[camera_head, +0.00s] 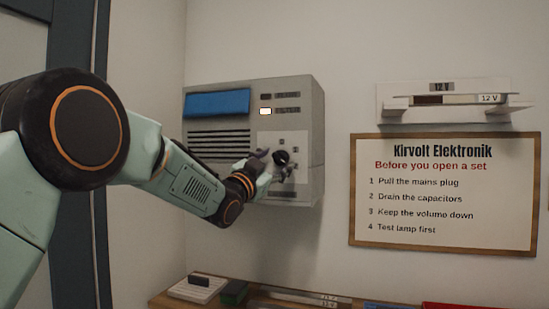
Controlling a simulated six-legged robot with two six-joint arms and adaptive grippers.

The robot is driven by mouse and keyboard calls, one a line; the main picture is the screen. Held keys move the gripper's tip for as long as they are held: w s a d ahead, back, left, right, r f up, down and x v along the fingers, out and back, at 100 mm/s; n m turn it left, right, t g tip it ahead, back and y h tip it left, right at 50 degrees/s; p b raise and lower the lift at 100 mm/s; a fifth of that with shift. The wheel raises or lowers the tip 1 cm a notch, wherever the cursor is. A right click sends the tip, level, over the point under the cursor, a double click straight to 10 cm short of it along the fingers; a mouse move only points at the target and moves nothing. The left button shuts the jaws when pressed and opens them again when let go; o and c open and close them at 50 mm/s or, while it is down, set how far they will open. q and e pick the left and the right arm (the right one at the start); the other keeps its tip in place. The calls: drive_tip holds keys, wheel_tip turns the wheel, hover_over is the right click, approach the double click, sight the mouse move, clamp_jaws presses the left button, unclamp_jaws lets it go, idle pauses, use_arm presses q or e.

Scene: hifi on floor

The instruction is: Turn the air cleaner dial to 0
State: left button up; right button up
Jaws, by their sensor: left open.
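The air cleaner (222,140) is a grey box on the wall with a blue panel on top left, dark vent slots and two small indicators, the lower one lit. Its black round dial (281,157) sits on a pale plate at the lower right. My left gripper (275,163) is open at the dial, with its fingers around or just in front of it; I cannot tell whether they touch it. The gripper hides part of the plate, and the dial's setting is too small to read. My right gripper is not in view.
A wood-framed sign (445,193) hangs to the right, below a white wall shelf (455,103) holding a 12 V item. A wooden bench (165,301) with several small items runs along the bottom. The wall between cleaner and sign is clear.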

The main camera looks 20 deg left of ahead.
use_arm(q)
drive_tip(key=shift+a, duration=0.1)
drive_tip(key=shift+w+d, duration=0.1)
drive_tip(key=shift+d, duration=0.15)
drive_tip(key=shift+c, duration=0.2)
drive_tip(key=shift+d, duration=0.15)
drive_tip(key=c, duration=0.3)
drive_tip(key=shift+a, duration=0.3)
drive_tip(key=c, duration=0.5)
drive_tip(key=shift+d, duration=0.15)
drive_tip(key=c, duration=0.3)
drive_tip(key=shift+c, duration=0.2)
drive_tip(key=shift+f, duration=0.1)
